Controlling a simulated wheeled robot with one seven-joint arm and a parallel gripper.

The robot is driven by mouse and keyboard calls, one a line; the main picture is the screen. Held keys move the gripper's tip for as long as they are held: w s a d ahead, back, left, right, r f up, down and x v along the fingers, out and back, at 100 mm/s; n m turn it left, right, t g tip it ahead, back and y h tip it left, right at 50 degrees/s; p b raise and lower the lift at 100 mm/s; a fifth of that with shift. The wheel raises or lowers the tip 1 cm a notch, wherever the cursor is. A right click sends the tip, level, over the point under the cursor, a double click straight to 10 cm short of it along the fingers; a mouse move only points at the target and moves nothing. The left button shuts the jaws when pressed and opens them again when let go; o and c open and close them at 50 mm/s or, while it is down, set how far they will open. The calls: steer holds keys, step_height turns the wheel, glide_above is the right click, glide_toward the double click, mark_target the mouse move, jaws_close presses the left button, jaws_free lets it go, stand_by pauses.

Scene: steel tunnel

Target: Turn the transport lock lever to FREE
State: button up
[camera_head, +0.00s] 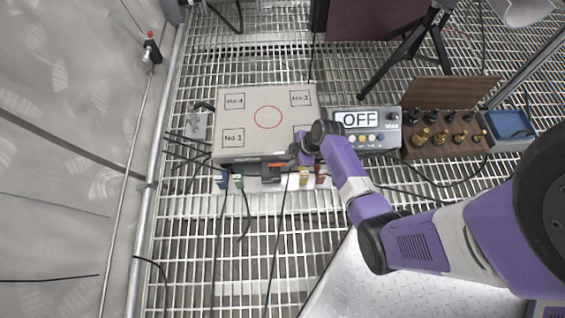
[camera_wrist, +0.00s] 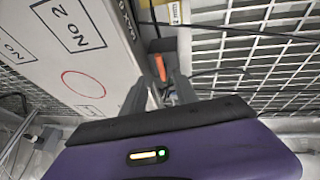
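The lock lever appears as an orange-red bar (camera_wrist: 160,67) on a dark mount at the side of the grey box, in the wrist view. In the head view a small orange-red piece (camera_head: 275,165) shows on a black block at the box's front edge. My gripper (camera_head: 296,158) is beside that front edge, just right of the block. In the wrist view my gripper's two grey fingers (camera_wrist: 158,90) stand apart, with the orange bar beyond and between their tips. I cannot tell whether they touch it. No FREE marking is readable.
The grey box (camera_head: 226,119) has a red circle and numbered squares. Coloured connectors (camera_head: 303,176) with hanging cables line its front. Right of it stand a meter reading OFF (camera_head: 365,129), a wooden block with brass pieces (camera_head: 450,148) and a blue-topped box (camera_head: 510,124). The floor is steel grating.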

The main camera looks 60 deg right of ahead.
mark_target(281, 164)
steer(key=b+x, duration=0.3)
steer(key=x, duration=0.4)
steer(key=shift+b, duration=0.35)
jaws_close()
